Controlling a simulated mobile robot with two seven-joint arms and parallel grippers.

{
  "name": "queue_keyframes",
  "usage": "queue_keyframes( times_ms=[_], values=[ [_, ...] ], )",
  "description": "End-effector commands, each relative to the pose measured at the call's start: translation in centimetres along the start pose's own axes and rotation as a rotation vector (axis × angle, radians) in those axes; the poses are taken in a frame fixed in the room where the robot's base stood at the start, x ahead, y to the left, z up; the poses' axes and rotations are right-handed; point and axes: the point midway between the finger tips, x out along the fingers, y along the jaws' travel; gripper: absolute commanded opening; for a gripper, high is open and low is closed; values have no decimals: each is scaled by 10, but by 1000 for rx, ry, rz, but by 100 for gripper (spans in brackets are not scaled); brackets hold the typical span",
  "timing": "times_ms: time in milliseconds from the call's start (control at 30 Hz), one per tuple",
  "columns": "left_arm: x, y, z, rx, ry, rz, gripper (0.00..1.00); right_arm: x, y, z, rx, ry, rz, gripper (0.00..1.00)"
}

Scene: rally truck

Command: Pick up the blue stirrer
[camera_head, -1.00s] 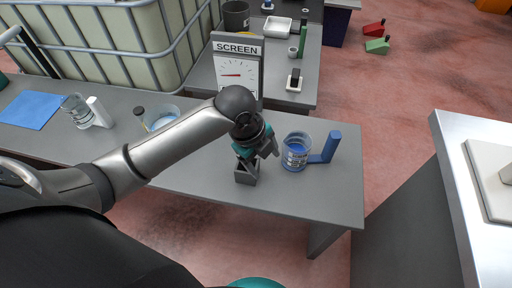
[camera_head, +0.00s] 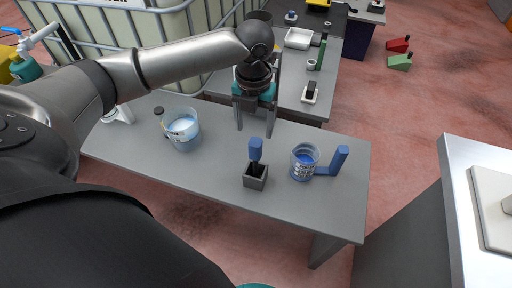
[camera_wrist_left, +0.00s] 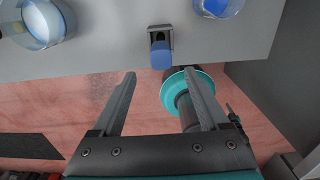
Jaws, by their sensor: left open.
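The blue stirrer (camera_head: 256,149) stands upright in a small grey holder (camera_head: 256,178) near the front edge of the grey table (camera_head: 210,185). Only its blue handle and a short dark stem show above the holder. In the left wrist view the handle (camera_wrist_left: 161,56) shows just beyond the fingertips, in front of the holder (camera_wrist_left: 160,33). My left gripper (camera_head: 255,130) is open and empty, fingers pointing down, on the far side of the stirrer in the head view. The fingers (camera_wrist_left: 160,73) appear apart from it. My right gripper is not in view.
A beaker of blue liquid (camera_head: 303,162) and a blue L-shaped stand (camera_head: 339,161) are right of the holder. A larger beaker (camera_head: 182,131) with a stick is to the left. A caged tank (camera_head: 180,25) and a second table (camera_head: 322,82) stand behind.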

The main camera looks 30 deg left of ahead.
Motion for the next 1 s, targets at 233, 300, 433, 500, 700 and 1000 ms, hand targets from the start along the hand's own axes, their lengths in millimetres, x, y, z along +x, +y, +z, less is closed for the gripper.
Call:
queue_keyframes(
  times_ms=[233,300,433,500,700,1000],
  values=[
    [39,-1,0,-1,0,-2,78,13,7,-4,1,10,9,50],
    [42,-1,0,0,-1,-2,78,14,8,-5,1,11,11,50],
    [48,-1,1,-1,-2,-2,78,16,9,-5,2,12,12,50],
    [56,-1,2,-1,-1,-2,78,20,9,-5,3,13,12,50],
    [87,-2,3,-1,0,-1,78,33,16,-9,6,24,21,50],
    [94,-2,4,-1,-3,-2,78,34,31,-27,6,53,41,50]
  ],
)
